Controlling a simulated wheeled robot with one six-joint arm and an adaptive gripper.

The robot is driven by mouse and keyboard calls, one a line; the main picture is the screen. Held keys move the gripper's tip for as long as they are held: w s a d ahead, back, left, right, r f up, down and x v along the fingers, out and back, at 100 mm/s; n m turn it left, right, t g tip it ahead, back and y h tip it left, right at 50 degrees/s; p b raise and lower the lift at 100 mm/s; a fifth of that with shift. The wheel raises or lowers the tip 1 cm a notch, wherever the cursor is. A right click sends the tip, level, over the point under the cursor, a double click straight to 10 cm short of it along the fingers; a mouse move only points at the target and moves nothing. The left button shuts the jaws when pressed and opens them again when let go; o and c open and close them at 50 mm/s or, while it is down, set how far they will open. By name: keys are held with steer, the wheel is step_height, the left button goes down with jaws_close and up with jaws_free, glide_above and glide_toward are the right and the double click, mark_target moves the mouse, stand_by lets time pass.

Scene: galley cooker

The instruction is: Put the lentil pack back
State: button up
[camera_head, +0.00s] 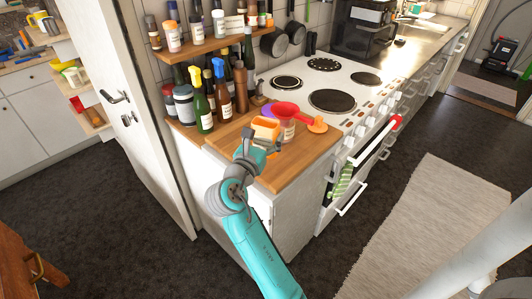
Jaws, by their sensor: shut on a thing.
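An orange pack (265,127) with a pale face, which I take to be the lentil pack, is at the end of my gripper (259,141), over the wooden worktop (285,170) left of the cooker. My gripper is shut on it, with the fingers at its lower part. The fingers hide part of the pack, and I cannot read a label. Whether its base touches the worktop cannot be told.
A red funnel-like piece (285,109) on a clear jar (287,131) and an orange piece (317,125) are close on the right. Several bottles (205,105) crowd the back left, below a wooden shelf (210,45) with jars. The worktop's front is clear.

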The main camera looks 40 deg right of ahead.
steer(key=shift+f, duration=2.8)
steer(key=shift+f, duration=0.1)
steer(key=o, duration=1.2)
steer(key=shift+a, duration=0.1)
steer(key=v, duration=1.2)
